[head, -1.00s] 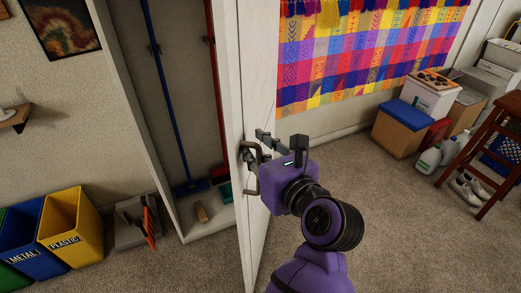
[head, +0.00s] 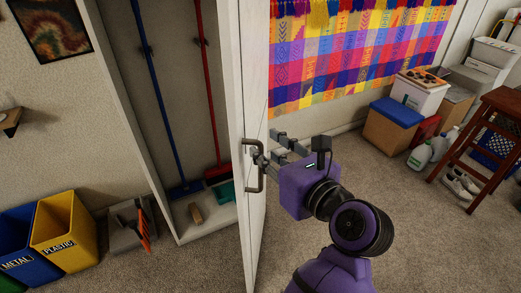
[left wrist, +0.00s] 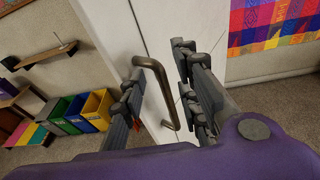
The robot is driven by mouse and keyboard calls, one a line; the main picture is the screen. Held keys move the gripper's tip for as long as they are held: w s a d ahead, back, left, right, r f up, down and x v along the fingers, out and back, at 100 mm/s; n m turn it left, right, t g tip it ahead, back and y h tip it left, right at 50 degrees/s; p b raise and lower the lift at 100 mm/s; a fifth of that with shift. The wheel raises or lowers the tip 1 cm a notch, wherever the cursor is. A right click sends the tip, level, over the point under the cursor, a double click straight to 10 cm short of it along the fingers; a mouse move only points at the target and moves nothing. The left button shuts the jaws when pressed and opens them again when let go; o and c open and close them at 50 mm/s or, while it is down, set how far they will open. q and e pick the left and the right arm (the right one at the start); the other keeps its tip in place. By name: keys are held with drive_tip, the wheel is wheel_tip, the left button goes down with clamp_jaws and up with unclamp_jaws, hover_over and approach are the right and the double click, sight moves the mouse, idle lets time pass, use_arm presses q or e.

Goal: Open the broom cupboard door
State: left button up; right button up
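The broom cupboard door (head: 252,95) stands ajar, nearly edge-on in the head view, with the cupboard interior (head: 165,100) showing to its left. Its bronze bar handle (head: 253,180) is on the outer face; it also shows in the left wrist view (left wrist: 162,82). My left gripper (head: 267,147) is on the outer side, at the handle. In the left wrist view my left gripper (left wrist: 160,62) has its fingers spread, with the handle between them and gaps visible. Exact contact is unclear in the head view. My right gripper is not in view.
A blue broom (head: 163,100) and red broom (head: 208,90) stand in the cupboard. Boxes (head: 392,125) and a wooden stool (head: 490,130) are at the right. Carpet is clear right of the door.

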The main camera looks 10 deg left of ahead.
use_arm(q)
drive_tip(key=shift+s+d+f, duration=0.1)
drive_tip(key=shift+s+d, duration=0.1)
drive_tip(key=shift+d, duration=0.9)
drive_tip(key=shift+s+d+f, duration=0.1)
drive_tip(key=shift+s+d, duration=0.1)
drive_tip(key=shift+d, duration=0.85)
drive_tip(key=shift+c, duration=0.2)
